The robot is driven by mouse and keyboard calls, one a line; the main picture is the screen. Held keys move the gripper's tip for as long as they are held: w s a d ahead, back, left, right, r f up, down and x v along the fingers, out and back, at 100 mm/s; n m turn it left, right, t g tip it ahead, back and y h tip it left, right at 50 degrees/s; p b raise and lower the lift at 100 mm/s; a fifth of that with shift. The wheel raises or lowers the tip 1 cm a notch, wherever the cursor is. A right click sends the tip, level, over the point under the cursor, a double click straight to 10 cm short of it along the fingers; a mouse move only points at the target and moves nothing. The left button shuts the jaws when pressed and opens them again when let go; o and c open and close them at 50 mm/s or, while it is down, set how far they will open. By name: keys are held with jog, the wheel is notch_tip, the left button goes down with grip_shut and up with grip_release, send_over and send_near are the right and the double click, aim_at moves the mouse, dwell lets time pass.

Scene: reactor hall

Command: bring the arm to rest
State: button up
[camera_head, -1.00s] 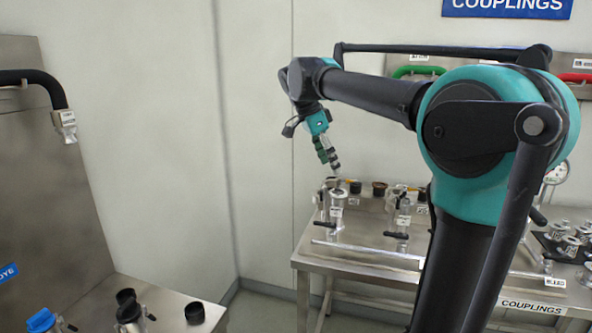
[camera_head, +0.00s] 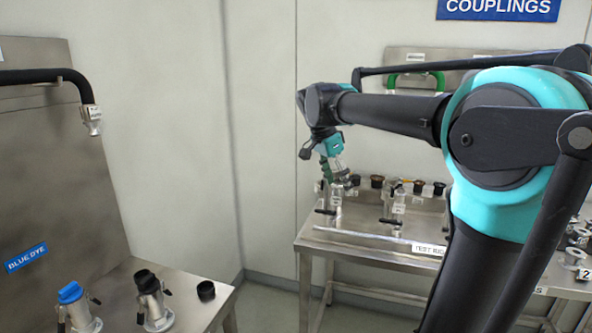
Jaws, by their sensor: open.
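My arm reaches from the right side of the head view out over the steel couplings bench (camera_head: 330,248) by the back wall. My gripper (camera_head: 350,186) hangs at the arm's end, pointing down, above the back left part of that bench. It is small in the view, close to a metal coupling (camera_head: 335,196) standing there; I cannot tell whether they touch. The gripper is open, and nothing is seen held in it.
More couplings (camera_head: 398,204) and dark caps (camera_head: 377,181) stand on the bench. At left, a steel bench holds a blue-capped coupling (camera_head: 72,300), a black-capped one (camera_head: 150,297) and a black cap (camera_head: 206,290). A black hose (camera_head: 45,76) hangs above. Floor shows between the benches.

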jog(key=s+d+f+n+t+y, duration=0.1)
jog(key=s+f+n, duration=0.3)
jog(key=f, duration=0.6)
jog(key=s+d+f+n+t+y, duration=0.1)
jog(key=s+d+f+n, duration=0.2)
jog(key=s+f, duration=0.6)
jog(key=s+d+f+n+y, duration=0.1)
jog(key=s+d+f+n, duration=0.2)
jog(key=f, duration=0.7)
jog(key=s+n, duration=0.2)
jog(key=s, duration=0.1)
jog(key=shift+s+f+n+t+y, duration=0.25)
jog(key=shift+f+n+t+y, duration=0.05)
jog(key=shift+f+t, duration=0.1)
